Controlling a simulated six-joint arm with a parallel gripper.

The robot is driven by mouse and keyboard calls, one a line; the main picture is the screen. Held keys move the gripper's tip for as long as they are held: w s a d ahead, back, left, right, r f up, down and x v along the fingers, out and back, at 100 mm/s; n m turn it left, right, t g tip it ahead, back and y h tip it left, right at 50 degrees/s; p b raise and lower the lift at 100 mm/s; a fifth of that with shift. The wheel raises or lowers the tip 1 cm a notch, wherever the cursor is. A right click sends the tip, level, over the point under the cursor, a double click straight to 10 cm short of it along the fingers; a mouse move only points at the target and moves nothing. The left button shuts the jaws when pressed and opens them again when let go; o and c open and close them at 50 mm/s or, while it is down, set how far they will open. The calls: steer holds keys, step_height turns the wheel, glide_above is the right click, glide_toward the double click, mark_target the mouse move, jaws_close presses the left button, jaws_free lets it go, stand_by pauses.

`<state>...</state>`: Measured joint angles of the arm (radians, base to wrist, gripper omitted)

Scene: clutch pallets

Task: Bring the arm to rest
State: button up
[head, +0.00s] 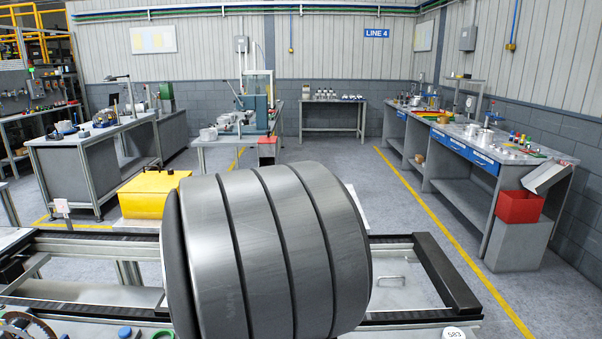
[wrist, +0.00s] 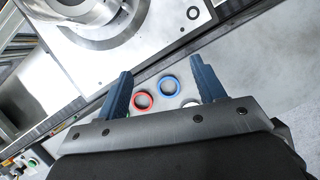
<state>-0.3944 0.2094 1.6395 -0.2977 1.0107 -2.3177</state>
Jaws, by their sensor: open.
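My gripper (wrist: 159,64) shows in the wrist view with its two dark blue fingers wide apart. Nothing is held between them. Below the fingers, a red ring (wrist: 143,101) and a blue ring (wrist: 169,86) lie on a pale surface, apart from the fingers. In the head view, a large grey ribbed part of my arm fills the centre foreground and hides much of the work area. The gripper itself does not show there.
A metal plate (wrist: 180,28) with a round metal part (wrist: 85,12) lies beyond the fingers. Dark rails (head: 447,272) cross the head view's foreground.

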steer(key=w+d+r, duration=0.2)
steer(key=w, duration=0.6)
steer(key=w+d+r, duration=0.2)
steer(key=w+d, duration=0.1)
steer(key=w, duration=0.6)
steer(key=shift+w, duration=0.25)
steer(key=shift+o, duration=0.5)
steer(key=shift+d, duration=0.1)
